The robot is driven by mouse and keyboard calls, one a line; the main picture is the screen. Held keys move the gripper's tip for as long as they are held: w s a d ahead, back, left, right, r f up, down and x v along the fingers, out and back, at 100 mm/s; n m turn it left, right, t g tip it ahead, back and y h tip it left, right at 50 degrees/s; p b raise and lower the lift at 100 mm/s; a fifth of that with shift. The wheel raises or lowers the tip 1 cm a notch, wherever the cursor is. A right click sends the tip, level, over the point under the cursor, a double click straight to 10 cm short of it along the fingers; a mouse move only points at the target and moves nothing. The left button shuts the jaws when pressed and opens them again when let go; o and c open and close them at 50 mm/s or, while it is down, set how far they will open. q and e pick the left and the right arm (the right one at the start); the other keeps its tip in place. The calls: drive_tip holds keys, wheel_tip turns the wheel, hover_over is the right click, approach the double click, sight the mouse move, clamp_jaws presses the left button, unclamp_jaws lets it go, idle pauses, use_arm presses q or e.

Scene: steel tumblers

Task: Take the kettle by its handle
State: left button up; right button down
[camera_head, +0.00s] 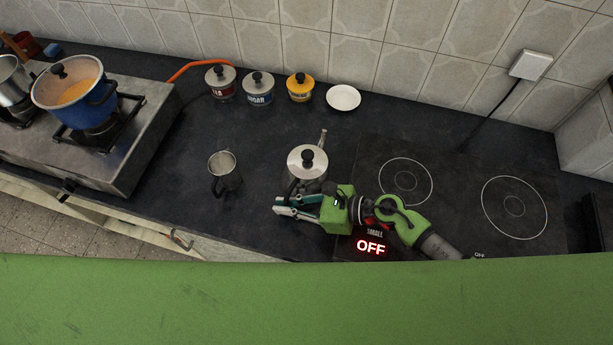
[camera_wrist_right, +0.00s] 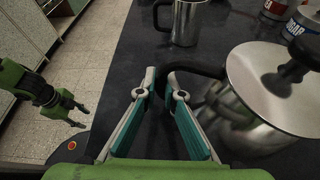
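The steel kettle (camera_head: 307,162) with a black lid knob stands on the dark counter, left of the hob; in the right wrist view it is at the right (camera_wrist_right: 262,95). Its black handle (camera_wrist_right: 192,68) reaches left from the body. My right gripper (camera_head: 277,205) lies low on the near side of the kettle. In the wrist view its fingertips (camera_wrist_right: 158,80) are close together around the end of the handle; the contact is partly hidden by the fingers. My left gripper (camera_wrist_right: 79,114) is in the right wrist view only, empty over the floor, its fingers apart.
A steel mug (camera_head: 224,172) stands left of the kettle. Several lidded jars and a white saucer (camera_head: 343,97) are at the back. A gas stove with a blue pot (camera_head: 78,92) is at left. The flat hob (camera_head: 455,190) at right reads OFF.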

drive_tip(key=shift+w+r, duration=0.1)
drive_tip(key=shift+r, duration=0.15)
